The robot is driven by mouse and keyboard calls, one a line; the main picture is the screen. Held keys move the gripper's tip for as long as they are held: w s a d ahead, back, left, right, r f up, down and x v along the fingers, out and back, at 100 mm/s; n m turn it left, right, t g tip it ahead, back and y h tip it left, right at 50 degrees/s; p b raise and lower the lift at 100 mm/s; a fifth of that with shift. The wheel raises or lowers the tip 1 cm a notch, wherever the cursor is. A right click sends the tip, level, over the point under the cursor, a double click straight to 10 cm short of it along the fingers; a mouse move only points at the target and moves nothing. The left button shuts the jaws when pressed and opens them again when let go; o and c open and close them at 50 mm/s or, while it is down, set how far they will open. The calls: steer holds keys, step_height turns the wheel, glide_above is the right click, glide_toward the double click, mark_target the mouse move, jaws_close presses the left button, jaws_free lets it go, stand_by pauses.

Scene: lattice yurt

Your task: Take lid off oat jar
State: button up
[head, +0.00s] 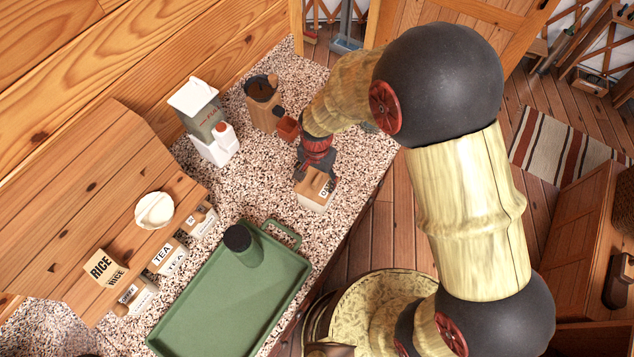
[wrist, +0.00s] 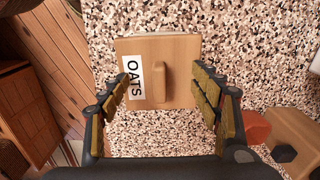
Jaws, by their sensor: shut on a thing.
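The oat jar (head: 312,202) stands on the speckled counter near its right edge, with a pale body and a wooden lid (head: 316,184). In the wrist view the square lid (wrist: 182,85) has a raised bar handle and a white label reading OATS. My gripper (wrist: 162,82) is over the jar, its padded fingers set wide on two opposite sides of the lid and shut on it. The gripper also shows in the head view (head: 317,172), partly hiding the lid. The lid looks seated on the jar; the seam is hard to make out.
A green tray (head: 205,318) holds a dark-capped green bottle (head: 243,246). A white bottle (head: 216,147), a canister and a wooden holder (head: 262,104) stand behind the jar.

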steer(key=shift+s+d+f, duration=0.15)
steer(key=shift+s, duration=0.05)
steer(key=c, duration=0.8)
steer(key=shift+c, duration=0.5)
